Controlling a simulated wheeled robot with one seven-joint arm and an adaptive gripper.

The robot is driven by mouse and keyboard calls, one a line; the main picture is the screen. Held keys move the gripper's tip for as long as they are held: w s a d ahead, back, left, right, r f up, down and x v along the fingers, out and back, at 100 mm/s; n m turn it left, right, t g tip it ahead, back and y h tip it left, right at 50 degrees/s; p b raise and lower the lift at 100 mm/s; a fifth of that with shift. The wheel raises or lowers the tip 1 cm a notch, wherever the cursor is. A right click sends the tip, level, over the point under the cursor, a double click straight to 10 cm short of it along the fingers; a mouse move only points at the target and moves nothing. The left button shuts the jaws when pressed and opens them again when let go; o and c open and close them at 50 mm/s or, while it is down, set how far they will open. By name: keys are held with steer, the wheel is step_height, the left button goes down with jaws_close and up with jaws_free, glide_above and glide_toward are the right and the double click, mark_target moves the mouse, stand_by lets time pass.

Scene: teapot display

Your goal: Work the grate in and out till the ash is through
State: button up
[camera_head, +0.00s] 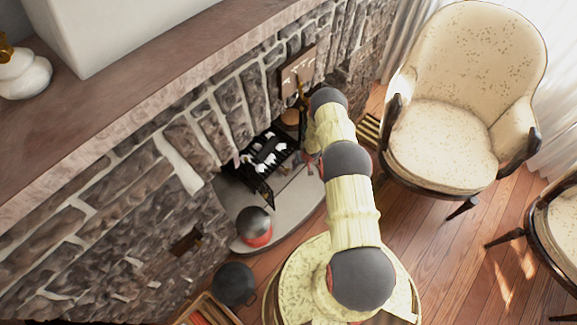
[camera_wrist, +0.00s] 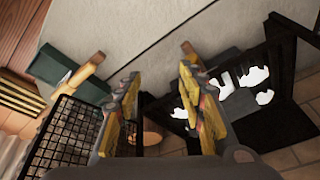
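A black grate (camera_head: 264,155) with several white lumps on it sits at the fireplace opening. In the wrist view the grate (camera_wrist: 235,92) is at the right, its white lumps showing beside dark bars. My gripper (camera_wrist: 162,78) has two yellow and grey fingers set wide apart, with nothing gripped between them. In the head view my gripper (camera_head: 309,158) is partly hidden by my arm, close to the right side of the grate. A short wooden handle (camera_wrist: 188,50) lies just beyond the right finger; I cannot tell whether they touch. I cannot make out any ash.
A black wire mesh basket (camera_wrist: 68,135) and a dark green box (camera_wrist: 62,73) are left of my gripper. A dark, red-based round pot (camera_head: 254,225) stands on the grey hearth (camera_head: 290,208). A cream armchair (camera_head: 445,140) is at the right. Wooden floor (camera_head: 440,255) is open before it.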

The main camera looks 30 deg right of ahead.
mark_target(288, 169)
steer(key=w+a+f+n+b, duration=0.1)
steer(key=f+n, duration=0.1)
steer(key=w+a+f+n+y+b, duration=0.1)
steer(key=a+f+n, duration=0.1)
steer(key=w+a+f+n+b, duration=0.1)
steer(key=w+a+f+n, duration=0.1)
steer(key=f+n, duration=0.1)
steer(key=shift+t+y+b, duration=0.3)
steer(key=shift+y+b, duration=0.1)
steer(key=shift+r, duration=0.1)
steer(key=shift+s, duration=0.1)
steer(key=shift+c, duration=0.8)
jaws_close()
